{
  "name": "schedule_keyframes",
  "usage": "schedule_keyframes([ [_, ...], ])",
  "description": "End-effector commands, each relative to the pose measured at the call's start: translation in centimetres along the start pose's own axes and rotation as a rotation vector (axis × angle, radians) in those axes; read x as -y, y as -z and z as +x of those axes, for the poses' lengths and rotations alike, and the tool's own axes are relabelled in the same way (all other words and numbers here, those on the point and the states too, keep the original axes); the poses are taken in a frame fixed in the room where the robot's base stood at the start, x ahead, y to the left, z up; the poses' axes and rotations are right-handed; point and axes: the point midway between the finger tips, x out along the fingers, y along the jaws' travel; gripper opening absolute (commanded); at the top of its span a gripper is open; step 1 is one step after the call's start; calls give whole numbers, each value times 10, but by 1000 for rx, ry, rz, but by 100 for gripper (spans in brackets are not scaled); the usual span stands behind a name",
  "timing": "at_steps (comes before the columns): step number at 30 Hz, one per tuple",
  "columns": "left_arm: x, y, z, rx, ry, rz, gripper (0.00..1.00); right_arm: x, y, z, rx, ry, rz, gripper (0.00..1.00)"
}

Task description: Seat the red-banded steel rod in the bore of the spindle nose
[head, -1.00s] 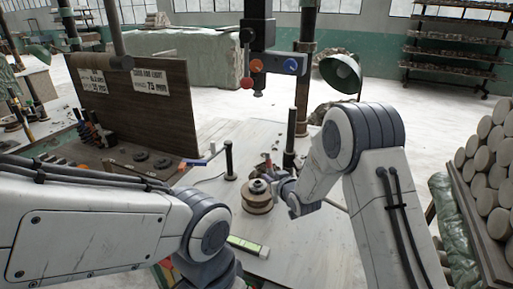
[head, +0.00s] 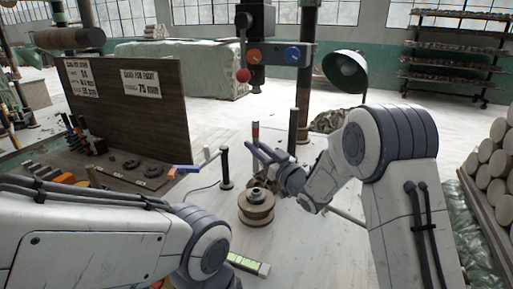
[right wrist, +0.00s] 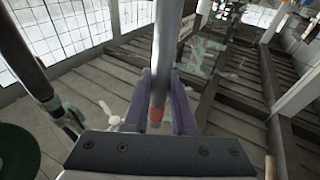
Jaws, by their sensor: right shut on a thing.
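My right gripper (head: 262,152) is shut on the red-banded steel rod (head: 256,134), which stands about upright in the head view with its red band near the top. In the right wrist view, the grey rod (right wrist: 165,55) lies between the two purple-grey fingers (right wrist: 160,108), its red band close to the gripper's body. A round brown base with a dark stepped steel top, which looks like the spindle nose (head: 257,194), stands on the table below the gripper. The rod is above and apart from it. The bore is too small to make out. My left gripper is not in view.
A dark post (head: 225,168) stands left of the spindle, and a taller one (head: 293,132) behind the gripper. A press head with knobs (head: 270,54) hangs above. A green lamp (head: 345,72) is at right. A yellow-green level (head: 247,263) lies in front.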

Motion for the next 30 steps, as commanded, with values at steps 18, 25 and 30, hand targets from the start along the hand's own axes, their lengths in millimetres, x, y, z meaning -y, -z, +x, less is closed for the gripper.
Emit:
schedule_keyframes([
  [18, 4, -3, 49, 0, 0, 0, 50, -3, -49, -12, -3, -4, -2, 0],
  [25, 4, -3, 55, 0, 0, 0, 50, -2, -56, -13, -4, -4, -3, 0],
  [30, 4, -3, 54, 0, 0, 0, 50, -2, -55, -13, -4, -4, -2, 0],
])
